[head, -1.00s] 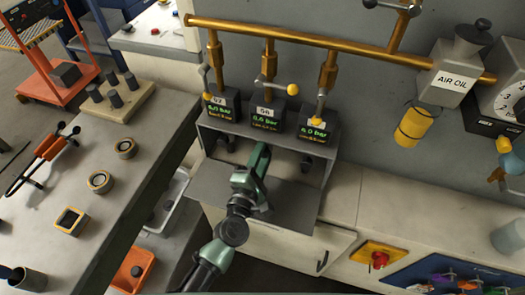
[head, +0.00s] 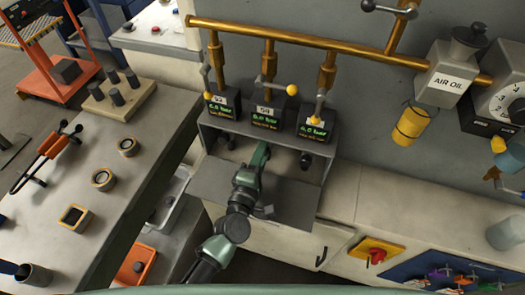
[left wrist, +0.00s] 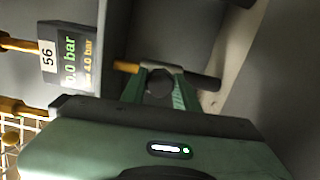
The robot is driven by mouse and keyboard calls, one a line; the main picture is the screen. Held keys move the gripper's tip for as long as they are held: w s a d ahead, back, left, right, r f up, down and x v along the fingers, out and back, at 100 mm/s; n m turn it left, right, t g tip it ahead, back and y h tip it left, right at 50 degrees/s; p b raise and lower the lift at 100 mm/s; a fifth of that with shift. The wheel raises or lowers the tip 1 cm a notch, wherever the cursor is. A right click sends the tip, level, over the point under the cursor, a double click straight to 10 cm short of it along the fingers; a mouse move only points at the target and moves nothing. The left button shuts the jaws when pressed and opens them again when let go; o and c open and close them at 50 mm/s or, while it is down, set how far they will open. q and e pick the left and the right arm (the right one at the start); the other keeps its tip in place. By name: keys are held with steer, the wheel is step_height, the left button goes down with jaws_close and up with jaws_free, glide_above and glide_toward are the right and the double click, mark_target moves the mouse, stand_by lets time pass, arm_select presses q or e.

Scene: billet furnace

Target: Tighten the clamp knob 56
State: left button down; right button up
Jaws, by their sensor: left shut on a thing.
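Three pressure boxes stand in a row under the brass pipe; the right one (head: 312,127) is partly covered by its lever. In the left wrist view a box labelled 56 (left wrist: 68,58) shows 0.0 bar. My left gripper (head: 261,152) reaches under the middle box (head: 268,113). In the left wrist view its green fingers (left wrist: 162,78) are shut around a dark round knob, mostly hidden between them. A grey piece with an orange end and a black cylinder (left wrist: 204,81) lies just beyond the fingertips. I cannot tell whether the held knob is 56. My right gripper is out of view.
Another dark knob (head: 306,162) sits under the right box. A grey shelf plate (head: 290,198) lies below the gripper. A workbench (head: 150,190) with rings stands left. A red button (head: 377,256) on a yellow plate is at lower right.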

arm_select(q)
steer(key=c, duration=1.1)
jaws_free()
steer(key=shift+o, duration=0.2)
steer(key=b+v, duration=0.1)
steer(key=v, duration=0.7)
steer(key=shift+d, duration=0.1)
